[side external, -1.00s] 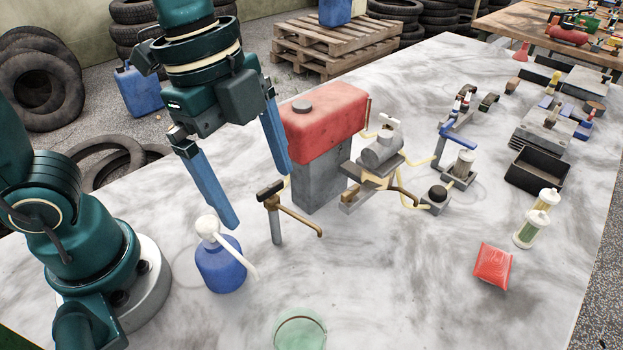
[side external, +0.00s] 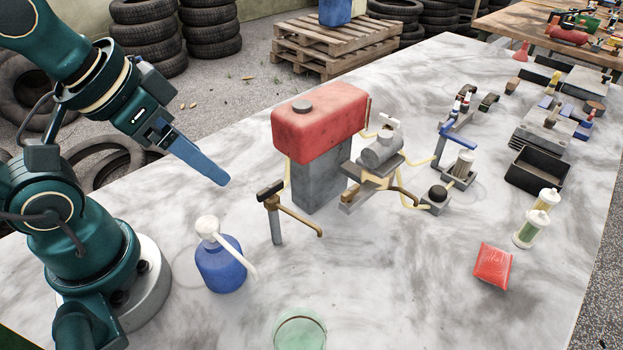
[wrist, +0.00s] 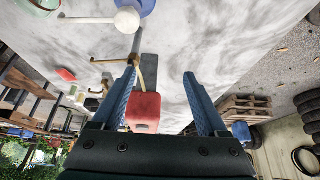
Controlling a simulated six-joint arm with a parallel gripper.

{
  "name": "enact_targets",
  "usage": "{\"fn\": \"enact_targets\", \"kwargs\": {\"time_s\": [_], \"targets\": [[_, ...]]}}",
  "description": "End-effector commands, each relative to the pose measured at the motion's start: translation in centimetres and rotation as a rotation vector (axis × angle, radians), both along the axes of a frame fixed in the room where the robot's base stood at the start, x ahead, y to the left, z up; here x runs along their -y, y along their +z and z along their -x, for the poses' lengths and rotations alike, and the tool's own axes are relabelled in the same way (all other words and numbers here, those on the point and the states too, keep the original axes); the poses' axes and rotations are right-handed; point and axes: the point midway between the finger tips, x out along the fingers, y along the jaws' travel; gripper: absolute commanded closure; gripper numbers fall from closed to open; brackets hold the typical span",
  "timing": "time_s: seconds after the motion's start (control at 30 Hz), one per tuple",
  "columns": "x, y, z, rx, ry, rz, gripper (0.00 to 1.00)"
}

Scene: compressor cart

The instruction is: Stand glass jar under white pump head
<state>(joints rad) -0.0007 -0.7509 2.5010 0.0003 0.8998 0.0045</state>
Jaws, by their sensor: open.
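The glass jar (side external: 300,332) is pale green and see-through. It stands at the near edge of the side view, its lower part cut off. The white pump head (side external: 208,226) sits on a blue bottle (side external: 220,266), its spout sloping down to the right. The jar is apart from the spout, nearer the camera. In the wrist view the pump head (wrist: 127,19) is at the top. My gripper (side external: 220,180) is open and empty, raised behind the bottle. One finger mostly hides the other there; both blue fingers (wrist: 159,76) show spread in the wrist view.
A post with a brown tap (side external: 276,218) stands right of the bottle. Behind it is a red tank (side external: 318,122) on a grey block. A red packet (side external: 493,266) and two clear cylinders (side external: 530,225) lie farther right. The tabletop between jar and packet is clear.

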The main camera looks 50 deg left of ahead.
Motion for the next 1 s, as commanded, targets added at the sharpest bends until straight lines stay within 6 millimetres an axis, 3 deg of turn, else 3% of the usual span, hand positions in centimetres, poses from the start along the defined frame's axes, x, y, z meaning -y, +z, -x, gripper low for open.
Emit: {"fn": "enact_targets", "kwargs": {"time_s": [0.03, 0.17, 0.2, 0.37, 0.6, 0.8, 1.0], "targets": [[0.0, -0.1, 0.1, -0.008, -0.014, -0.008, 0.47], [0.0, 1.7, -0.5, 0.008, -0.079, -0.041, 0.97], [0.2, 2.4, -1.0, 0.008, -0.111, -0.053, 1.0], [2.4, 4.9, -3.2, -0.028, -0.317, -0.101, 1.0], [8.5, 6.1, -6.2, -0.11, -0.68, -0.169, 1.0], [15.4, 4.7, -6.9, -0.184, -0.98, -0.227, 1.0], [22.6, 1.2, -4.9, -0.263, -1.259, -0.291, 1.0]]}}
